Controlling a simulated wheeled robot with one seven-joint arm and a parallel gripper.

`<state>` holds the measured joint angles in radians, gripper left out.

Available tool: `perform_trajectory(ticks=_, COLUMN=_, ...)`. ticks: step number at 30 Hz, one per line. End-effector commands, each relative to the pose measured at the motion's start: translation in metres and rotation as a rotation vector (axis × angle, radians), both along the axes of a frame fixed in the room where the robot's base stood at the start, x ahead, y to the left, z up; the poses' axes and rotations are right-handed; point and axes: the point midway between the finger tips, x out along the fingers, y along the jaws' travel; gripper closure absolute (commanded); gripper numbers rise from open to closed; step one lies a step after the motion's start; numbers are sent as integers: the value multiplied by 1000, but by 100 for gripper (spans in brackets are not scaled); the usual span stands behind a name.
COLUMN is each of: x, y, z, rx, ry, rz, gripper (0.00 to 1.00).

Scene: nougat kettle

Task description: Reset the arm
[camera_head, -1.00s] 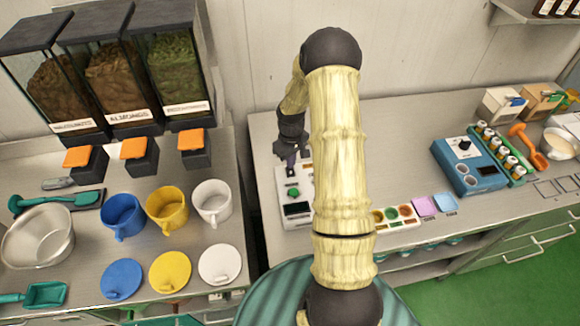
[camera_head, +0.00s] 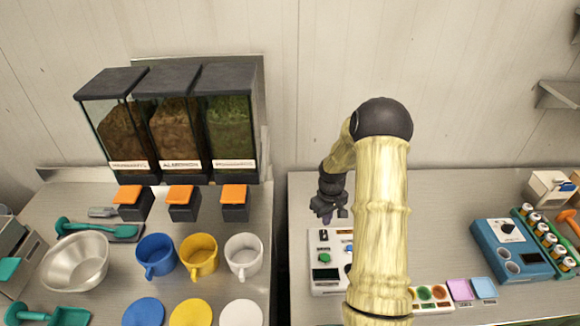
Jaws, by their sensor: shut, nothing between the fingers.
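My gripper (camera_head: 328,215) is at the end of my yellow arm, pointing down. It is shut and empty, just above the back edge of the white control box (camera_head: 322,285). The box has a green button (camera_head: 324,258) and a dark display. My forearm hides the right part of the box. Whether the fingertips touch the box I cannot tell.
Three dispensers (camera_head: 175,125) with orange levers stand at the left. Blue (camera_head: 155,255), yellow (camera_head: 199,255) and white (camera_head: 244,257) mugs stand before them, near a metal bowl (camera_head: 75,262). A blue device (camera_head: 512,252) stands right. A gap separates the two counters.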

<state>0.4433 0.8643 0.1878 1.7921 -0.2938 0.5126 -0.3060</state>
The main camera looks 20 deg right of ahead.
Motion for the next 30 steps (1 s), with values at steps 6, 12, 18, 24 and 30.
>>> perform_trajectory(ticks=6, x=-2, y=6, z=6, rx=-4, ry=-5, rz=0, gripper=100)
perform_trajectory(ticks=12, x=-18, y=37, z=36, rx=-22, ry=-37, rz=-21, gripper=100)
perform_trajectory(ticks=18, x=-52, y=75, z=71, rx=-34, ry=-85, rz=-67, gripper=100)
perform_trajectory(ticks=24, x=-96, y=109, z=97, rx=-29, ry=-138, rz=-124, gripper=100)
perform_trajectory(ticks=30, x=-146, y=137, z=111, rx=-5, ry=-193, rz=-186, gripper=100)
